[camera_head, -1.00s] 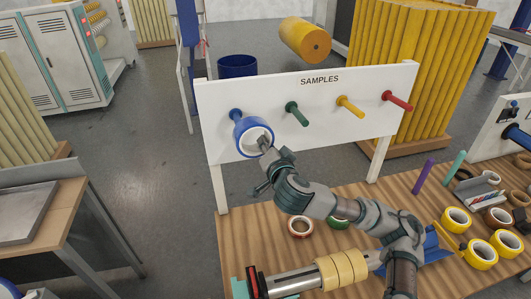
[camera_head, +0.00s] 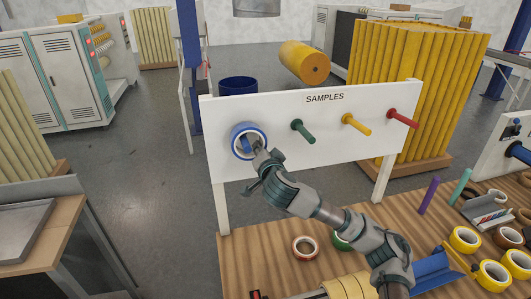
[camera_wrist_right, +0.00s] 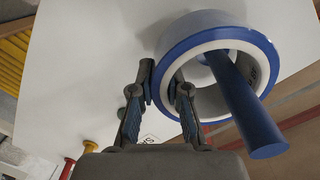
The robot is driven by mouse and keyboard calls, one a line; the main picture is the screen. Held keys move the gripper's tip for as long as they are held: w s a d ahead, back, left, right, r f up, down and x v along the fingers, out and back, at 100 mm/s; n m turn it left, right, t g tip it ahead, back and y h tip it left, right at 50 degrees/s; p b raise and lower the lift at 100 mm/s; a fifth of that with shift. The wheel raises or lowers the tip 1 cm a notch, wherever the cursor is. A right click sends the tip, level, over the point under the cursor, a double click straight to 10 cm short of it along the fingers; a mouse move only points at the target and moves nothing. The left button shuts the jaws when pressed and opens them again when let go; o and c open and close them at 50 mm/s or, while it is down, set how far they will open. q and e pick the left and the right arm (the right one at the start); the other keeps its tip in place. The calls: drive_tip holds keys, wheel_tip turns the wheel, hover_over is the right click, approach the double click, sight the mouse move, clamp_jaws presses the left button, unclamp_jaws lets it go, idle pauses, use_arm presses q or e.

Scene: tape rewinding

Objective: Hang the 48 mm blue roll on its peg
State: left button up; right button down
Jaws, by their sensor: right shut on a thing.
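The blue roll (camera_head: 236,143), blue outside with a white core, is at the left end of the white SAMPLES board (camera_head: 290,160). In the right wrist view the roll (camera_wrist_right: 264,48) is around the blue peg (camera_wrist_right: 250,115), whose free end sticks out through the hole. It is close to the board; I cannot tell whether it touches. My right gripper (camera_wrist_right: 167,88) is shut on the roll's wall, one finger outside and one within the ring. It also shows in the head view (camera_head: 259,152). My left gripper is out of view.
Green (camera_head: 303,131), yellow (camera_head: 356,125) and red (camera_head: 403,119) pegs to the right on the board are empty. The wooden bench (camera_head: 240,250) below holds a red-brown roll (camera_head: 305,248) and several yellow rolls at right. Purple and teal posts stand there.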

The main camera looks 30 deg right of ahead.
drive_tip(key=shift+a+r, duration=0.25)
drive_tip(key=shift+a, duration=0.65)
drive_tip(key=shift+d+f, duration=0.4)
drive_tip(key=shift+d, duration=0.45)
drive_tip(key=c, duration=1.6)
unclamp_jaws()
drive_tip(key=shift+d+f+b, duration=0.2)
drive_tip(key=shift+d+b, duration=0.1)
drive_tip(key=shift+d, duration=0.05)
drive_tip(key=o, duration=0.4)
drive_tip(key=shift+d, duration=0.15)
drive_tip(key=shift+o, duration=0.6)
drive_tip(key=shift+s+a+r, duration=0.1)
drive_tip(key=shift+a+r, duration=0.15)
drive_tip(key=shift+a, duration=0.75)
drive_tip(key=shift+s+a, duration=0.25)
drive_tip(key=d+f+v, duration=0.1)
drive_tip(key=v, duration=0.9)
drive_tip(key=shift+s+d+r, duration=0.15)
drive_tip(key=shift+s+r, duration=0.25)
drive_tip(key=shift+s, duration=0.2)
